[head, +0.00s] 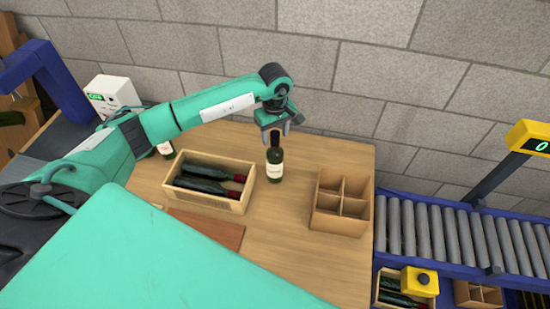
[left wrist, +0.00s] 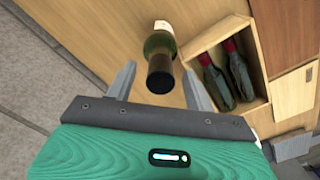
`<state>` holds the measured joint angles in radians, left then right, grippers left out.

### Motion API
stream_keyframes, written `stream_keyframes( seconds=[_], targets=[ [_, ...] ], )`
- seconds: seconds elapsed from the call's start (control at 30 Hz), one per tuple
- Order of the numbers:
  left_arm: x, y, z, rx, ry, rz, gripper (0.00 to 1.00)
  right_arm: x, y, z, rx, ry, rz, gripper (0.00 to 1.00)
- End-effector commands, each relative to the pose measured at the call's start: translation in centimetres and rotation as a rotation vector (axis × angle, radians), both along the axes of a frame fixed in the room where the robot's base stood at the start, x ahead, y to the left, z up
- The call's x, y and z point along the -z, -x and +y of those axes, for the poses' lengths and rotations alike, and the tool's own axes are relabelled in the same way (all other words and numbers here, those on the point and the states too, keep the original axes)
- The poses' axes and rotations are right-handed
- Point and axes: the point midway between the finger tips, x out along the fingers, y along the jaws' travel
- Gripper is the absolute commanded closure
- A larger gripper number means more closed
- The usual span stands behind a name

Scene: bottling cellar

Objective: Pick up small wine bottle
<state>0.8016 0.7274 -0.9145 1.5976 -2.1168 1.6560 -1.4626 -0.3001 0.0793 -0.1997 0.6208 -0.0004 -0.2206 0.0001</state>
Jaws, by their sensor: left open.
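The small wine bottle (head: 274,160) is dark green with a pale label and stands upright on the wooden table, between the bottle crate and the divided box. My left gripper (head: 275,132) is open just above and around the bottle's top in the head view. In the left wrist view the bottle (left wrist: 161,62) shows from above, its dark top between the two open fingers of my left gripper (left wrist: 158,88). I cannot tell whether either finger touches it. My right gripper is not in view.
A wooden crate (head: 205,201) with dark bottles lying in it is left of the bottle. A divided cardboard box (head: 324,215) stands to the right. A roller conveyor (head: 462,236) lies beyond the table's right edge. A block wall (head: 350,72) rises behind.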

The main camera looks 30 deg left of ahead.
Motion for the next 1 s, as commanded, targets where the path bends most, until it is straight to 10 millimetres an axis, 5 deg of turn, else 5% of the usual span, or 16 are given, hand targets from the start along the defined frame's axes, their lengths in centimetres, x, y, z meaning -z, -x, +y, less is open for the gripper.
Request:
stream_keyframes(
  seconds=[0.37, 0.67, 1.0],
  targets=[
    [1.5, 0.0, 0.0, 0.001, -0.001, 0.001, 0.47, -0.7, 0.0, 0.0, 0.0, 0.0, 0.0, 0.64],
    [1.5, 0.0, 0.0, 0.001, -0.001, 0.001, 1.0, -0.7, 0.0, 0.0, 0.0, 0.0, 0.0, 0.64],
    [1.4, 0.0, 0.0, 0.001, -0.001, 0.001, 1.0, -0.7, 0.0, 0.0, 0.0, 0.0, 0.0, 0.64]
  ],
)
